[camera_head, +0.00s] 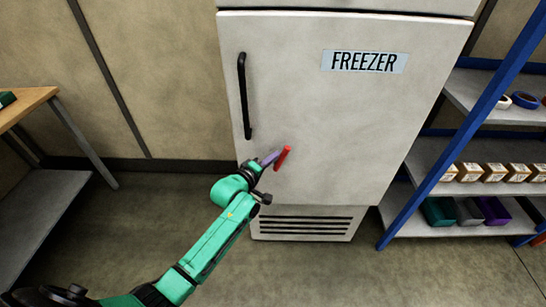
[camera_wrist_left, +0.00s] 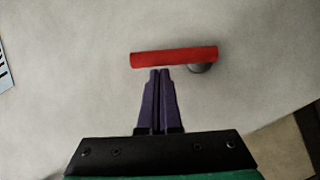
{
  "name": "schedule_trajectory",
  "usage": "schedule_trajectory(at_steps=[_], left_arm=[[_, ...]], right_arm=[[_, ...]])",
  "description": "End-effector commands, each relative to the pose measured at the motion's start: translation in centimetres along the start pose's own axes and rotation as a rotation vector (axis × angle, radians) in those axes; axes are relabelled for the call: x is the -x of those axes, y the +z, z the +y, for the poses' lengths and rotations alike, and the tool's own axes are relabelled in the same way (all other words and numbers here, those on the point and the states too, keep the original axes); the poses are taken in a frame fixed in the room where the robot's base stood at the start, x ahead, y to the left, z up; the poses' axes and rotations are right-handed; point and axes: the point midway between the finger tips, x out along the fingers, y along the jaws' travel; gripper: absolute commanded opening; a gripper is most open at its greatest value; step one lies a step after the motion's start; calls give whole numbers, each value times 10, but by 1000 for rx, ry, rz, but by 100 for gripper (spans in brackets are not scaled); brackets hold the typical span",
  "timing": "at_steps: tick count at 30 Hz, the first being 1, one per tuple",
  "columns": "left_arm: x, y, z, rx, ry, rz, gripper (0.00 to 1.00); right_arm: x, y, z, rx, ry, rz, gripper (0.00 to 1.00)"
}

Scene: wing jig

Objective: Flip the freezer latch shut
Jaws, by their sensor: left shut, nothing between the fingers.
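The freezer (camera_head: 330,120) is a pale grey cabinet with its door shut and a black handle (camera_head: 243,95) at its left edge. The red latch (camera_head: 283,158) sits low on the left part of the door, tilted in the head view. In the left wrist view the red latch (camera_wrist_left: 172,57) is a bar on a round grey pivot (camera_wrist_left: 200,68) near its right end. My left gripper (camera_head: 274,157) is shut and empty, its purple fingertips (camera_wrist_left: 160,72) right by the bar's edge; I cannot tell if they touch. My right gripper is not in view.
A blue-framed shelf (camera_head: 450,150) with boxes and tape rolls stands close to the freezer's right. A wooden-topped table (camera_head: 30,100) stands at the far left. The floor (camera_head: 150,215) between table and freezer is clear apart from my left arm.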

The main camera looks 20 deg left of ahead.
Motion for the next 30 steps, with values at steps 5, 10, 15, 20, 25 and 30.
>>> schedule_trajectory(at_steps=[5, 10, 15, 20, 25, 30], left_arm=[[-2, 2, 0, -1, 0, 0, 0], [-1, 1, 0, -1, 0, 0, 0], [-1, 2, 2, -14, -9, 1, 0], [-2, 3, 3, -39, -25, 1, 0], [-3, 4, 3, -57, -37, 1, 0], [-4, 5, 4, -76, -52, 0, 0]], right_arm=[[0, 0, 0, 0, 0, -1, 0], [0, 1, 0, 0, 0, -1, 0], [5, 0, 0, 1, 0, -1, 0], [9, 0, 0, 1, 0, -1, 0], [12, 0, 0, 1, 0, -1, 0], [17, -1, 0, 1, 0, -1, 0]])
